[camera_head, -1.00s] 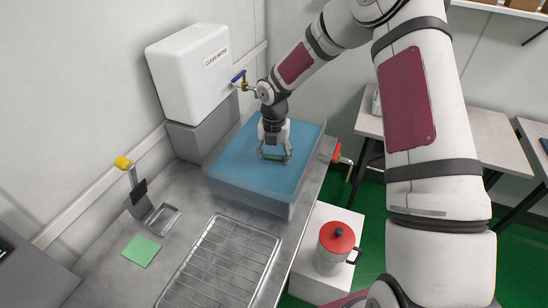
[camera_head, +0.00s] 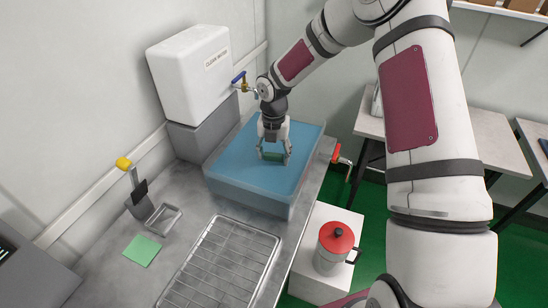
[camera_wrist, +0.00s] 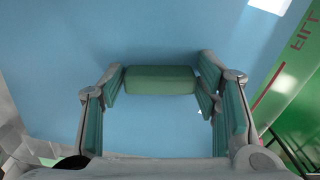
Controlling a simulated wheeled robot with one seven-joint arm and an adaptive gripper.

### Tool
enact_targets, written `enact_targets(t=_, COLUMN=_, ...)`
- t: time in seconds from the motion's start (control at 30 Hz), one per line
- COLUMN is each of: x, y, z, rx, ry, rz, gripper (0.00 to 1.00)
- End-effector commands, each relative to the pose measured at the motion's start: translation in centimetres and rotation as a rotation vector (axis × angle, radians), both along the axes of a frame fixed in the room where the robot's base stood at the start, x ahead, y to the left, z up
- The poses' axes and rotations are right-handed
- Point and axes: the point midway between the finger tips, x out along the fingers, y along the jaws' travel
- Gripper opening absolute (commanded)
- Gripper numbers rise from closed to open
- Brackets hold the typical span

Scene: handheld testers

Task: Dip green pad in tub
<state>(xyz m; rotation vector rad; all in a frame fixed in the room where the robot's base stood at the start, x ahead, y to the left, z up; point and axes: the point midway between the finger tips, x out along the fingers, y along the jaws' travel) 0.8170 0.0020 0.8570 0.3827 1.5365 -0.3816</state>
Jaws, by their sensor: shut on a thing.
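My gripper (camera_head: 274,156) is shut on a green pad (camera_wrist: 160,80), with one finger at each end. The pad is a small rounded green block lying level between the fingertips in the wrist view. The tub (camera_head: 247,193) is a large, pale, translucent box filled with blue, seen in the head view. My gripper points down over the middle of the tub, with the pad at or very near the blue surface. I cannot tell how deep the pad sits in it.
A white water container (camera_head: 190,68) with a blue-handled tap stands behind the tub. A flat light green square (camera_head: 142,250), a wire rack (camera_head: 222,262) and a yellow-topped holder (camera_head: 138,190) are on the counter. A red-lidded jug (camera_head: 335,247) stands on a white block at right.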

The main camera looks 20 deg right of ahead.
Motion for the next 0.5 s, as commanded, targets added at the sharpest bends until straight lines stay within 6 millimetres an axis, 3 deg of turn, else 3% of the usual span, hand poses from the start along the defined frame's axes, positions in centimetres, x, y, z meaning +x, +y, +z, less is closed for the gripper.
enact_targets(t=0.5, x=-0.1, y=0.0, z=4.9, rx=0.000, ry=0.000, rz=-0.001, gripper=0.33)
